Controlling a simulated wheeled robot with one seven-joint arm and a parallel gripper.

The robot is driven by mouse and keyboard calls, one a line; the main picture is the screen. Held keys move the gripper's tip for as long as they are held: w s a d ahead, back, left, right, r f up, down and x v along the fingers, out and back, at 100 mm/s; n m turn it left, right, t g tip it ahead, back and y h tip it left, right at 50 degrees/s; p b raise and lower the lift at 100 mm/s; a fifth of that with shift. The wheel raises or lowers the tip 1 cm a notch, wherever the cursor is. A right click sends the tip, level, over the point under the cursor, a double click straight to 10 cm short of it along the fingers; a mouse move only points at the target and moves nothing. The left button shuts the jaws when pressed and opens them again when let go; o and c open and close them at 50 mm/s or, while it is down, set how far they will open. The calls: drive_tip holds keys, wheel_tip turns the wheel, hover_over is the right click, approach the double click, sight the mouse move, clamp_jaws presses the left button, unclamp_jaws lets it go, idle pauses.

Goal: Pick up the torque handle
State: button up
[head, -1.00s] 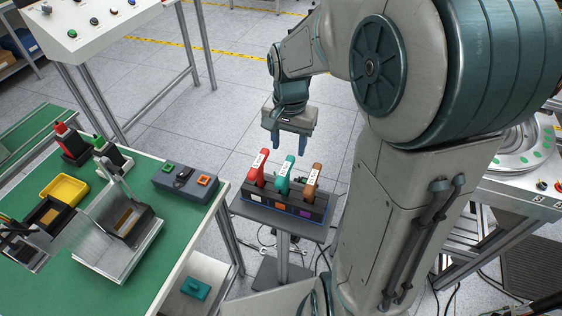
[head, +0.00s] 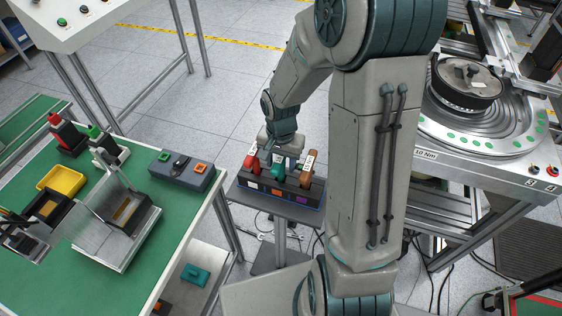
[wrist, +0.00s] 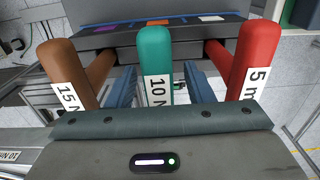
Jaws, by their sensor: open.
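Three torque handles stand in a dark rack (head: 268,203) on a small stand: a red handle (head: 250,163), a teal handle (head: 277,172) and a brown handle (head: 308,165). In the wrist view the teal handle (wrist: 156,55), labelled 10 N, is central between my two blue fingers. The brown handle (wrist: 87,70), labelled 15 N, is on the left and the red handle (wrist: 255,60), labelled 5, on the right. My gripper (wrist: 160,72) is open, with one finger on each side of the teal handle. In the head view the gripper is partly hidden behind the handles.
The green-topped workbench (head: 185,225) is left of the rack, with a grey button box (head: 182,170) near its edge. A machine with a round turntable (head: 475,125) stands at the right. The neighbouring handles are close outside my fingers.

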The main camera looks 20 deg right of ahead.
drive_tip(key=shift+f, duration=0.3)
clamp_jaws()
drive_tip(key=shift+r, duration=0.1)
wheel_tip(320, 180, up, 10)
idle(0.4)
drive_tip(key=shift+r, duration=0.1)
wheel_tip(320, 180, up, 7)
drive_tip(key=p, duration=0.4)
drive_tip(key=shift+p, duration=0.35)
idle(0.3)
